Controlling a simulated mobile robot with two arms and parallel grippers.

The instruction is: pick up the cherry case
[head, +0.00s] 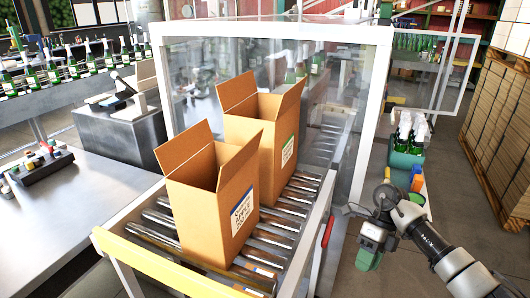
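Two open-topped cardboard cases stand upright on the roller conveyor. The front case (200,212) has its flaps up and a white label with a blue band and dark lettering (241,212). The rear case (268,150) stands close behind it, with a white and green label (288,152). The lettering is too small to read surely, so I cannot tell which is the cherry case. The insides are mostly hidden. My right gripper (369,252) is right of the conveyor, apart from both cases, pointing down; its finger opening is unclear. My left gripper is out of view.
The roller conveyor (283,228) has a pale frame and yellow front bar (150,262). A clear-walled guard (200,80) encloses its far part. A steel table (75,215) is left. Bottles stand on a line (50,72) at back left. Stacked cartons (500,125) stand far right.

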